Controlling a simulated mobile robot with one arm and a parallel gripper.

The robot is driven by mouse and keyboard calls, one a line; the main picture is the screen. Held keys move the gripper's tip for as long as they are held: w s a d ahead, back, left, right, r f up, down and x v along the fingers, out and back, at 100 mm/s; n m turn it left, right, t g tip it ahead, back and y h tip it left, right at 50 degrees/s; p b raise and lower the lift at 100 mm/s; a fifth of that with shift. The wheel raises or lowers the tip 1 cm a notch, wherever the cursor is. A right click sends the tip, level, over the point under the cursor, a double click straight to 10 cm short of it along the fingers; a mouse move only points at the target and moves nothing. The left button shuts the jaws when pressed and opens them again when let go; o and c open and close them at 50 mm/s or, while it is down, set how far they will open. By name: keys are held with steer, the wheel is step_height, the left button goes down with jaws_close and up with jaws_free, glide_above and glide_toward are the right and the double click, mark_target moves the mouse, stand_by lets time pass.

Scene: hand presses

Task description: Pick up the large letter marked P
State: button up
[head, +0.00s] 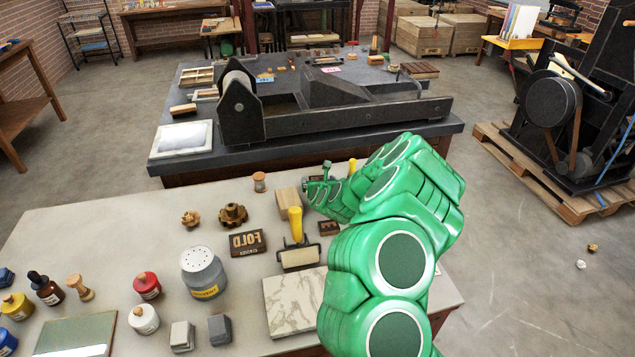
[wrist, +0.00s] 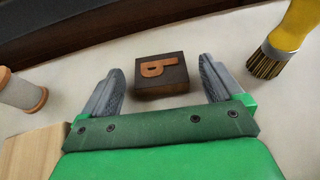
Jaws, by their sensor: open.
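The letter block P (wrist: 163,76) is a dark block with a raised orange-brown letter. In the wrist view it lies on the pale table between the fingertips of my gripper (wrist: 161,70), a little ahead, with gaps on both sides. My gripper is open and empty. In the head view my gripper (head: 318,182) is low over the table's far edge, beside the pale wooden block. I cannot make out the P block clearly there; my gripper and arm seem to cover it.
A wooden block (wrist: 32,154) and a cork-ended spool (wrist: 20,92) are left of my gripper. A yellow-handled brush (wrist: 283,45) is at right. A yellow-handled roller (head: 298,250), a small dark block (head: 329,228) and the FOLD block (head: 247,242) are nearer on the table.

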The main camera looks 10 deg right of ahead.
steer(key=shift+w+f, duration=0.1)
steer(key=shift+w, duration=0.2)
steer(key=c, duration=1)
steer(key=shift+c, duration=0.2)
